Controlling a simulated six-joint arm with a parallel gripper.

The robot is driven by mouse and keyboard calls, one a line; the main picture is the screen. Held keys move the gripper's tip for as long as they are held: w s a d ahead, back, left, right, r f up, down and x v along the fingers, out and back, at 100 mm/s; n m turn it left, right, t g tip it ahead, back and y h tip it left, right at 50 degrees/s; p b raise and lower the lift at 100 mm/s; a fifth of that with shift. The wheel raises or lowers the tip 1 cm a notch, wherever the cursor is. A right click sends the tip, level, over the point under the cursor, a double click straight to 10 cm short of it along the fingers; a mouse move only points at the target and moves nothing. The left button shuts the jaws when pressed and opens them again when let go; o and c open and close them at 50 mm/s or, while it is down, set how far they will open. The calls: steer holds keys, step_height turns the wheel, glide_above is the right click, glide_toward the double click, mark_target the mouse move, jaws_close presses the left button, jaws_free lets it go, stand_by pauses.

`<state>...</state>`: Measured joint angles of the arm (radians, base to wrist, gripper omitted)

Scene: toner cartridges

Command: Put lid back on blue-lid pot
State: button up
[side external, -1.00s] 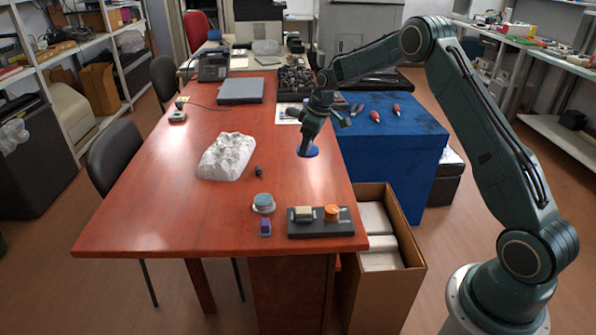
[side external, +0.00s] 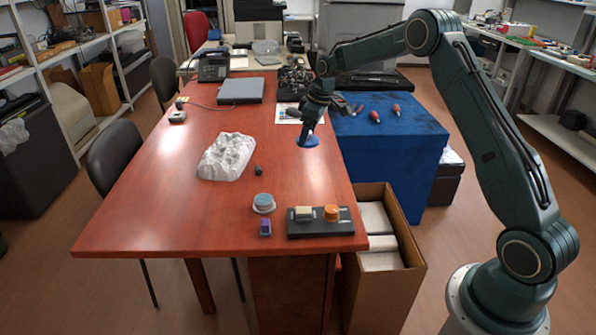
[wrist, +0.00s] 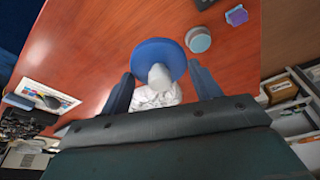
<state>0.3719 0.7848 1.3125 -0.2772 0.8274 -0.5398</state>
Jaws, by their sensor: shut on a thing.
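My gripper (side external: 306,131) is shut on a round blue lid (side external: 308,142) near the right edge of the red-brown table. In the wrist view the blue disc (wrist: 158,52) with its pale grey knob shows between the two fingers of my gripper (wrist: 162,86). I cannot tell how far the lid is above the table. A small round pot (side external: 263,202) with a pale blue-grey top and light rim stands near the front of the table, left of and nearer than the lid. It also shows in the wrist view (wrist: 198,40), apart from the lid.
A purple block (side external: 265,227) is in front of the pot. A black tray (side external: 343,226) with a beige block and an orange round piece lies to its right. A white rough lump (side external: 227,156) and a small dark piece (side external: 259,170) lie left. Table between is clear.

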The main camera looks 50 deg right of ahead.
glide_above(261, 198)
step_height(261, 198, down, 10)
steer(key=shift+s+r, duration=0.2)
steer(key=shift+s, duration=0.25)
steer(key=shift+d+f, duration=0.1)
steer(key=shift+f, duration=0.1)
steer(key=shift+f, duration=2.95)
steer(key=shift+f, duration=0.25)
steer(key=o, duration=1.3)
steer(key=shift+r, duration=0.25)
